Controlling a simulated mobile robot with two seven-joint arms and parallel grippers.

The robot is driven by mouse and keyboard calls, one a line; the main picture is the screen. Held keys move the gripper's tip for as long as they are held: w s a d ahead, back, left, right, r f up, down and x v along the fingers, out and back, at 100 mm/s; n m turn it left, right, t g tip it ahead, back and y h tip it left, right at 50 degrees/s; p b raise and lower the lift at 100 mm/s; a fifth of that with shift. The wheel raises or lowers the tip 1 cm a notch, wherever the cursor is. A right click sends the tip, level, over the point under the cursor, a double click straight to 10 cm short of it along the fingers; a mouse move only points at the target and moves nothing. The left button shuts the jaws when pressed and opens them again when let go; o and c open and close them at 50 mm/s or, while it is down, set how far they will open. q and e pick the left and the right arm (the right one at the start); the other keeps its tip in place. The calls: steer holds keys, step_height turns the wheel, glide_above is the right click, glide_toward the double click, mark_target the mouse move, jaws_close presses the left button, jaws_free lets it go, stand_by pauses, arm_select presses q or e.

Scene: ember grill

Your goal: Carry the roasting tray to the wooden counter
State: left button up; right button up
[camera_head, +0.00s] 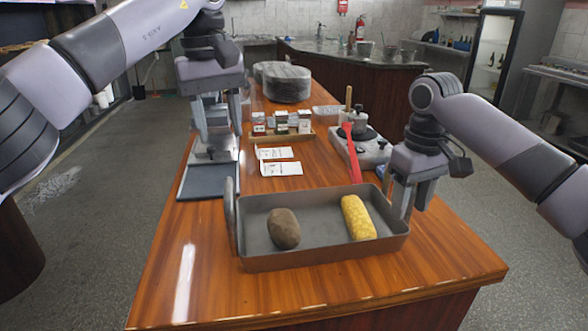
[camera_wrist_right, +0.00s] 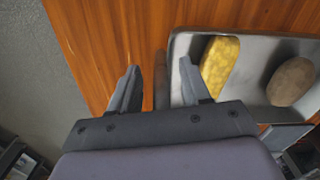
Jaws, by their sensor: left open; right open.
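The grey metal roasting tray (camera_head: 325,257) stands flat on the wooden counter (camera_head: 205,265), near its front edge. It holds a brown potato-like item (camera_head: 284,229) and a yellow corn cob (camera_head: 357,217). Its left handle (camera_head: 231,215) stands up at the left end. My right gripper (camera_head: 399,203) is open at the tray's right end. In the right wrist view, the open fingers (camera_wrist_right: 160,78) have a dark upright bar between them, seemingly the right handle, beside the tray wall (camera_wrist_right: 178,85). My left gripper (camera_head: 216,143) is open and empty, behind and left of the tray, apart from it.
A dark flat board (camera_head: 208,181) lies at the counter's left edge. White papers (camera_head: 280,168), small jars (camera_head: 281,122) and a red utensil (camera_head: 352,152) lie behind the tray. A round grey stack (camera_head: 286,83) stands farther back. The counter's front left is clear.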

step_height(320, 180, up, 11)
steer(key=shift+r, duration=0.15)
stand_by(0.5)
